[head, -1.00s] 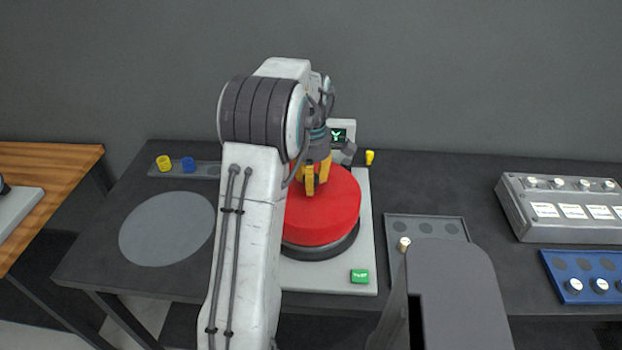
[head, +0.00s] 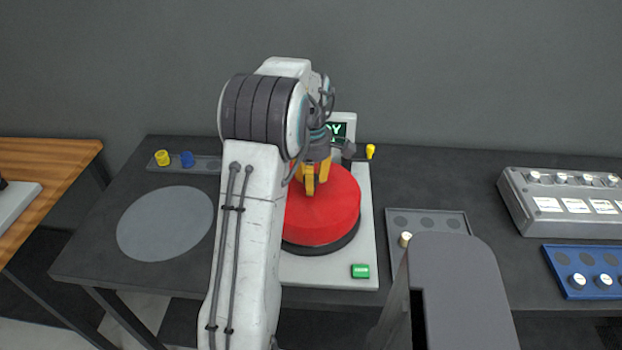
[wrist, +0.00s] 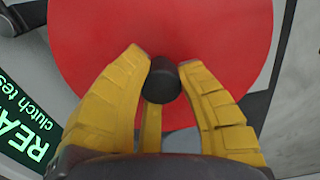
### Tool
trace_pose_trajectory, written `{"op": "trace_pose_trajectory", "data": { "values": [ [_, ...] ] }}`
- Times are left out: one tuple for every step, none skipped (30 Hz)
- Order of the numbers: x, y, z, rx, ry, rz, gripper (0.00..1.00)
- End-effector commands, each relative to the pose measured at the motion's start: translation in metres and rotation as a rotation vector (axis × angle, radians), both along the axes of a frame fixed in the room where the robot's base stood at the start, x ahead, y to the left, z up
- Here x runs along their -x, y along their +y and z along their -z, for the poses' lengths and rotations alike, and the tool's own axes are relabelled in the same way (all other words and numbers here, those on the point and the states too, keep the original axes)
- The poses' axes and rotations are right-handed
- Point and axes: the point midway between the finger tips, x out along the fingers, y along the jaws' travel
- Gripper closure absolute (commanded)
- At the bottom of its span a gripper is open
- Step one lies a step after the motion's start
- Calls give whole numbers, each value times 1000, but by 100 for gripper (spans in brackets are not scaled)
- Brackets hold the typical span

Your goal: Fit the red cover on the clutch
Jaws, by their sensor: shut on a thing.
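The red cover (head: 325,215) is a wide red disc on the dark round clutch (head: 322,248) of the white tester (head: 366,225). My gripper (head: 313,185) is above the cover's middle, its yellow fingers pointing down. In the wrist view the cover (wrist: 215,35) fills the upper middle, and my gripper (wrist: 163,75) is shut on the cover's black knob (wrist: 161,82). A thin dark band of the clutch shows below the cover's front edge. My arm hides the left part of the cover and the tester.
A green button (head: 360,271) is at the tester's front. The tester's screen (head: 337,130) and a yellow-tipped lever (head: 370,151) stand behind. A grey round pad (head: 165,224) lies empty at left. A grey tray (head: 427,221) lies at right.

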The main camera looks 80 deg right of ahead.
Motion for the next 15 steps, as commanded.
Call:
{"op": "trace_pose_trajectory", "data": {
  "values": [
    [0,0,1,2,0,0,100],
    [0,0,2,2,0,0,100],
    [0,0,3,2,0,0,100],
    [0,0,3,2,0,0,100],
    [0,0,4,2,0,0,100],
    [0,0,5,2,0,0,100],
    [0,0,6,2,0,0,100],
    [0,0,6,2,0,0,100],
    [0,0,7,2,0,0,100],
    [0,0,8,2,0,0,100],
    [0,0,8,2,0,0,100],
    [0,0,9,2,0,0,100],
    [0,0,10,2,0,0,100],
    [0,0,10,2,0,0,100],
    [0,0,11,2,0,0,100]
  ]
}}
